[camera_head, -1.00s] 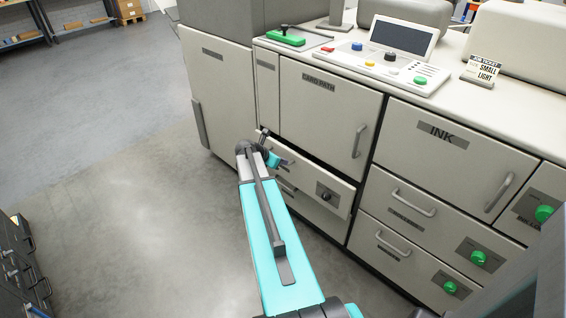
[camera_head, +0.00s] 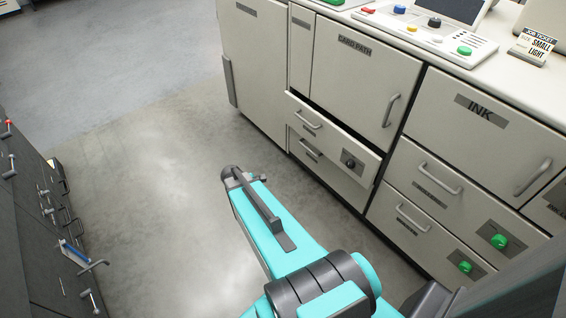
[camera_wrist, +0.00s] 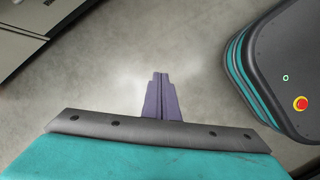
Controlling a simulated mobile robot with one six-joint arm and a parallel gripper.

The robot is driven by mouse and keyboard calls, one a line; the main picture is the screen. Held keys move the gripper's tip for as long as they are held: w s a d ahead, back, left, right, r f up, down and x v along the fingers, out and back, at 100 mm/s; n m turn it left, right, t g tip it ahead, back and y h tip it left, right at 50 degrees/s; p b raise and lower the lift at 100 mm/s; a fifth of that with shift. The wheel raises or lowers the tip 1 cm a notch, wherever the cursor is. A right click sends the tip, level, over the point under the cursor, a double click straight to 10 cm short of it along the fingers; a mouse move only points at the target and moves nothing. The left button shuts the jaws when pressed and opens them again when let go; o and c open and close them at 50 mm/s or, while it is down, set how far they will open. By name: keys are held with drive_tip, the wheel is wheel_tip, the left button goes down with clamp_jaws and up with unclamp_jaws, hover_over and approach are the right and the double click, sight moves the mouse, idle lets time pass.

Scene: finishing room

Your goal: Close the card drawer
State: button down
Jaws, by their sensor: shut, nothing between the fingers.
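The card drawer (camera_head: 330,139) is the pale drawer below the CARD PATH door (camera_head: 360,75). It stands partly pulled out, with a dark gap above its front. Its front has a grey bar handle (camera_head: 306,120) at the left and a black knob (camera_head: 349,160) at the right. My arm reaches over the floor in front of the cabinet, left of the drawer and apart from it. In the wrist view my gripper (camera_wrist: 160,76) is shut and empty above bare floor. In the head view its fingers are hidden behind the arm's end.
Another drawer (camera_head: 330,175) sits below, closed. To the right are the INK door (camera_head: 478,112) and drawers with green knobs (camera_head: 500,241). A dark cabinet (camera_head: 30,230) with levers stands at the left. Open concrete floor (camera_head: 140,170) lies between. A cabinet edge (camera_wrist: 30,30) shows in the wrist view.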

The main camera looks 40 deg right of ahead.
drive_tip(key=s+a+f+m+g+y, duration=0.1)
drive_tip(key=s+a+f+m+y, duration=0.1)
drive_tip(key=s+a, duration=0.8)
drive_tip(key=s+a+f+m+g+y, duration=0.2)
drive_tip(key=s+a+f+m, duration=0.3)
drive_tip(key=s+a, duration=0.5)
drive_tip(key=a+m, duration=0.1)
drive_tip(key=a, duration=0.4)
drive_tip(key=shift+s+a+f+m+g, duration=0.15)
drive_tip(key=shift+f+m+g, duration=0.15)
drive_tip(key=shift+m, duration=0.1)
